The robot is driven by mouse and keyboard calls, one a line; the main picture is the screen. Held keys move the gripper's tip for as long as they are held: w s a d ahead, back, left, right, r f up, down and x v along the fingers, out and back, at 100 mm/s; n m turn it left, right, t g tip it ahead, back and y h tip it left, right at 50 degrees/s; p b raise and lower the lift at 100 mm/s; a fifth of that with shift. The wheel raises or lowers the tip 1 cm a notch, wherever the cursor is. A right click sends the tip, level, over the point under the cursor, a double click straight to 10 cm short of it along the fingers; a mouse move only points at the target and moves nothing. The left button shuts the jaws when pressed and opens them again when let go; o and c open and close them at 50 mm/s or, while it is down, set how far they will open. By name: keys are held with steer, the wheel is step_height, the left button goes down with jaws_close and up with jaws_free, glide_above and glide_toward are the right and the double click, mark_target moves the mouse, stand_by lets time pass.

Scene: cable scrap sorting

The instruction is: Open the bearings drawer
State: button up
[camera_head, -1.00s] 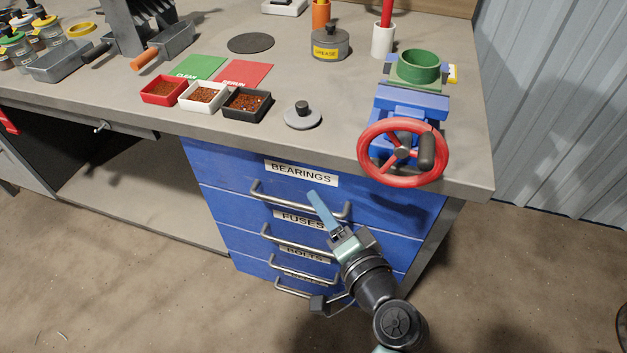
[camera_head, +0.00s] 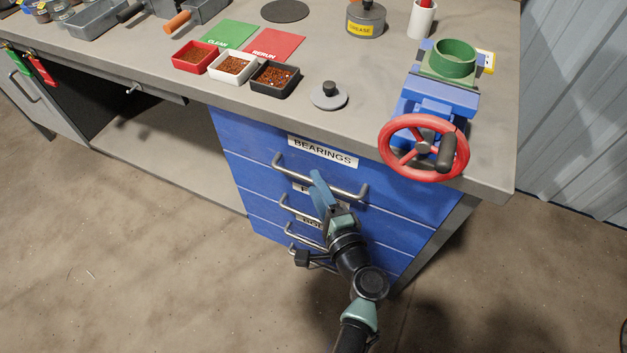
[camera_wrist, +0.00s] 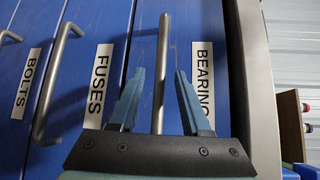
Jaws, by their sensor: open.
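The bearings drawer (camera_head: 405,192) is the top blue drawer under the bench, and its face looks flush and shut. Its white label (camera_head: 322,151) reads BEARINGS. Its grey bar handle (camera_head: 291,170) runs across the face below the label. My gripper (camera_head: 318,182) is at the middle of this handle, fingers pointing at the drawer. In the wrist view my gripper (camera_wrist: 159,74) is open, with the bearings handle (camera_wrist: 163,50) running between the two blue fingers. The fingers stand apart from the bar. My gripper covers part of the handle and the FUSES label in the head view.
The fuses handle (camera_head: 298,212) and other drawer handles lie just below. The red vise wheel (camera_head: 423,148) overhangs the bench edge at upper right. A grey knobbed lid (camera_head: 328,96) and small trays sit on the bench above. The floor in front is clear.

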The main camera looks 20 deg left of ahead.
steer(key=shift+x, duration=1.25)
jaws_close()
stand_by(0.5)
